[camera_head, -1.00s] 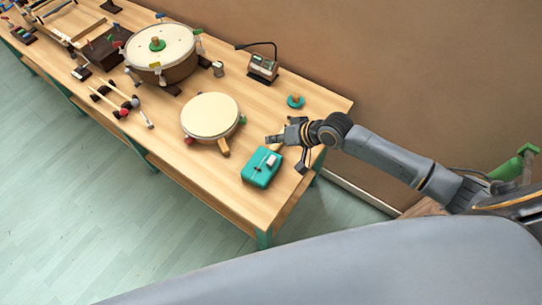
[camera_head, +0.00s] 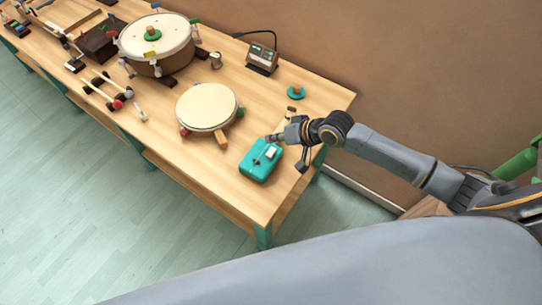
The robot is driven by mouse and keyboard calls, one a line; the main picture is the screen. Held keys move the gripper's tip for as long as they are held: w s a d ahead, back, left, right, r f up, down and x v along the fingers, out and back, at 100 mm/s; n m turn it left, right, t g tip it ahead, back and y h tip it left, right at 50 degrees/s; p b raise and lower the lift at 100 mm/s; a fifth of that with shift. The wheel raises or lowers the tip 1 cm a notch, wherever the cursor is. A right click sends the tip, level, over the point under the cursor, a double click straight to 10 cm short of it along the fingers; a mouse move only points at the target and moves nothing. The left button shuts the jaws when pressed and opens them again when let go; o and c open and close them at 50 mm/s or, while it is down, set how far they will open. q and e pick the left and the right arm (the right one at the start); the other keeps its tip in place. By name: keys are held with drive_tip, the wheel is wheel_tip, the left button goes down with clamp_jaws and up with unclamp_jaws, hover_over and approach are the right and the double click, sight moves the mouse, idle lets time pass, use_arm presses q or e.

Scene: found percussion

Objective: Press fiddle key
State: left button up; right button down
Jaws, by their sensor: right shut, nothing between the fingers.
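A teal box (camera_head: 258,167) with a pale key or switch (camera_head: 271,154) on its top stands near the table's front right edge. I cannot tell for sure that this is the fiddle key. My right gripper (camera_head: 271,138) comes in from the right and is shut and empty. Its tip is just behind the box's top, close to the pale key. I cannot tell whether it touches it. My left gripper is not in view.
A small round drum (camera_head: 207,106) stands left of the teal box on the wooden table (camera_head: 205,165). A larger drum (camera_head: 157,55), mallets (camera_head: 108,92), a small boxed device (camera_head: 262,57) and a teal ring-like piece (camera_head: 296,92) lie further back. A brown wall (camera_head: 430,70) rises behind.

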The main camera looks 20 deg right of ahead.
sight(274, 153)
wheel_tip(274, 153, down, 2)
drive_tip(key=shift+b, duration=0.5)
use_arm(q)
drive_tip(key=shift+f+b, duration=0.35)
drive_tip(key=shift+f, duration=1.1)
use_arm(e)
drive_tip(key=shift+f, duration=0.9)
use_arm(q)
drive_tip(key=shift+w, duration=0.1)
use_arm(e)
drive_tip(key=shift+f, duration=0.15)
drive_tip(key=shift+f, duration=0.25)
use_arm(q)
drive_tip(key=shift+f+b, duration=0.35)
use_arm(e)
drive_tip(key=shift+f, duration=0.6)
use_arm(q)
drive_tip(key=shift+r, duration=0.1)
use_arm(e)
drive_tip(key=shift+r, duration=0.1)
use_arm(q)
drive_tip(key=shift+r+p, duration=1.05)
drive_tip(key=shift+p, duration=0.05)
use_arm(e)
drive_tip(key=shift+r, duration=0.95)
